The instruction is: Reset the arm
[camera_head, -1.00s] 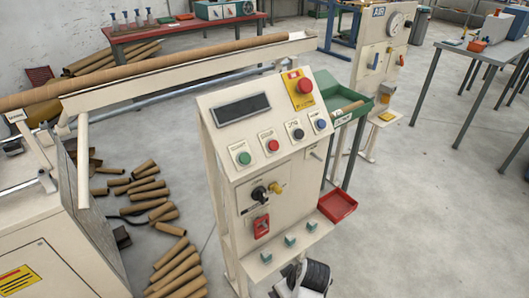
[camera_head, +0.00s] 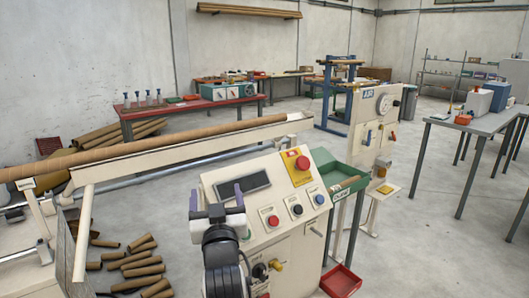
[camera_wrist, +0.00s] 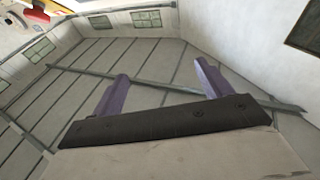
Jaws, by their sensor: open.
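My gripper (camera_head: 216,199) is raised in front of the left part of the cream control panel (camera_head: 285,232) in the head view, its two fingers pointing up. The fingers are apart with nothing between them.
A long cardboard tube (camera_head: 130,155) lies along the cream trough at left. Cut tubes (camera_head: 135,262) lie on the floor. A green tray (camera_head: 340,172) and a red bin (camera_head: 341,281) stand right of the panel. The floor at right (camera_head: 410,250) is clear.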

